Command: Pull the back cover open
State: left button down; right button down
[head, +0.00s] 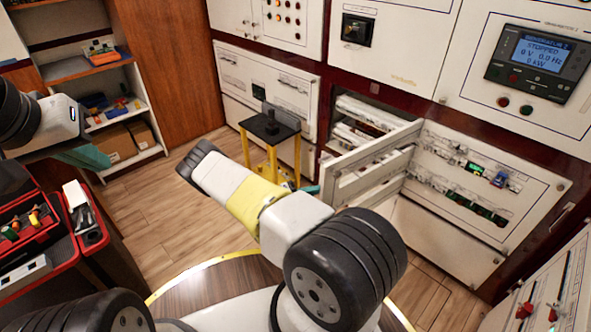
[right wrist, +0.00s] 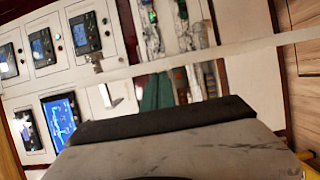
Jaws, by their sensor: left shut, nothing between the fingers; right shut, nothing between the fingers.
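A white, frame-like cover (head: 345,184) stands swung out from the lower cabinet in the head view, its right end near the cabinet front. Behind it is an open bay (head: 362,114) with breaker rows. A small teal part of my right gripper (head: 313,190) shows by the cover's free left end; my arm hides the rest. In the right wrist view, the teal fingers (right wrist: 157,92) are together, below a pale strip (right wrist: 200,56) that crosses the picture. I cannot tell whether they touch it. My left gripper (head: 84,156) is at the left, shut and empty, far from the cover.
A yellow stand with a black top (head: 272,128) is left of the cover. A breaker panel (head: 465,180) sits to the right. A red toolbox (head: 30,222) and shelves (head: 118,102) are at the left. Wooden floor (head: 160,215) is clear between them and the stand.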

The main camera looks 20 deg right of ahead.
jog(key=s+d, duration=0.2)
jog(key=s, duration=0.6)
jog(key=shift+s, duration=0.25)
